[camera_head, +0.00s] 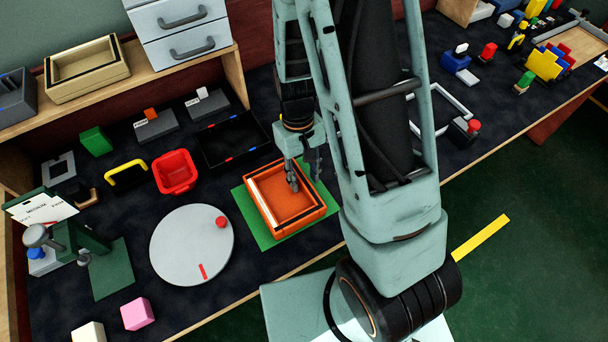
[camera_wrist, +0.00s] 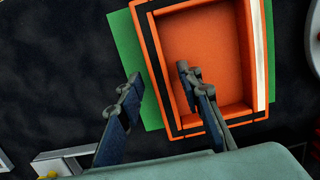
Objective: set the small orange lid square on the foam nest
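An orange open, tray-shaped piece (camera_head: 303,217), the only lid-like orange thing I see, lies hollow side up on a green mat (camera_head: 249,217). It has a black band and a white stripe, and it fills much of the wrist view (camera_wrist: 215,55). In the wrist view my gripper (camera_wrist: 157,80) is open, one finger over the hollow and the other outside the black-banded wall. Whether either finger touches it, I cannot tell. I cannot tell which thing is the foam nest.
A black tray (camera_head: 232,139) with red and blue marks lies behind the mat. A red bin (camera_head: 175,172) and a round grey disc (camera_head: 190,247) stand left. A pale frame (camera_head: 458,98) lies right of my arm. The table's front edge is close to the mat.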

